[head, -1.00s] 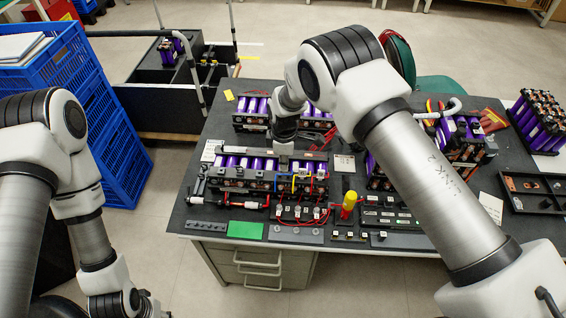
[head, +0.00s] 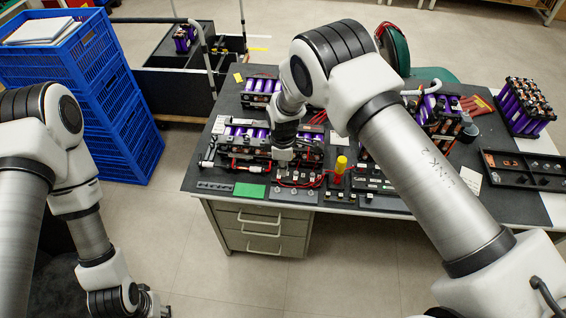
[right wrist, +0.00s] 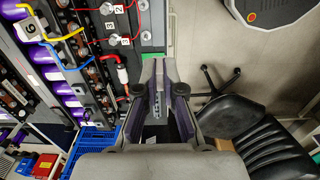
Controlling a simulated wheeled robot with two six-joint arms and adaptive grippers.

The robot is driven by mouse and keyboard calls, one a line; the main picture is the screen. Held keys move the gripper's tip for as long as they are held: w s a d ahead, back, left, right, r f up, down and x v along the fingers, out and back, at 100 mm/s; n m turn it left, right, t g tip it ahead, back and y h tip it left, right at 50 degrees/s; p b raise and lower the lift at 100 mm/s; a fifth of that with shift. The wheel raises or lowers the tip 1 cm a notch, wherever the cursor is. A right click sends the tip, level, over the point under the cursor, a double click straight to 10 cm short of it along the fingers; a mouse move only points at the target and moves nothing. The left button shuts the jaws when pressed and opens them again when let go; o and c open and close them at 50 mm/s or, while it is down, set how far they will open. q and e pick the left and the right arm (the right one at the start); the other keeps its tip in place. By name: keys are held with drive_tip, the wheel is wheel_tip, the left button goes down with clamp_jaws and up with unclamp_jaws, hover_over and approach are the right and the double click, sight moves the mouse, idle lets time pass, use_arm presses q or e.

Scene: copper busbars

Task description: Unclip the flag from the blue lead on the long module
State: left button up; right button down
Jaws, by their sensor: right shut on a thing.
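The long module (head: 236,150), a row of purple cells in a dark frame, lies on the table, partly behind my right gripper. In the right wrist view it runs down the left side. The blue lead (right wrist: 66,68) curves over its terminals there, near a yellow lead (right wrist: 66,37); I make out no flag on it. My right gripper (right wrist: 158,66) is beside the module, apart from the blue lead. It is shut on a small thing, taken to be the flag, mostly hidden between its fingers. My left gripper (head: 152,304) is low at the left, clear of the table; its fingers are unclear.
A yellow-topped tool (head: 341,165) stands right of my right gripper. A green card (head: 250,190) lies at the front edge. Numbered red-lead terminals (right wrist: 120,30) sit in front of the module. Blue crates (head: 60,60) stand left, and a black tray (head: 520,166) lies right.

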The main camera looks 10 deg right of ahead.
drive_tip(key=shift+w+r+p, duration=0.25)
drive_tip(key=shift+r+p, duration=0.8)
drive_tip(key=shift+p, duration=0.05)
drive_tip(key=shift+r, duration=0.2)
use_arm(q)
drive_tip(key=shift+w+r, duration=0.25)
drive_tip(key=shift+r, duration=0.35)
drive_tip(key=shift+w+r, duration=0.2)
drive_tip(key=shift+r, duration=0.35)
use_arm(e)
drive_tip(key=shift+w+d+f, duration=0.1)
drive_tip(key=shift+w, duration=0.1)
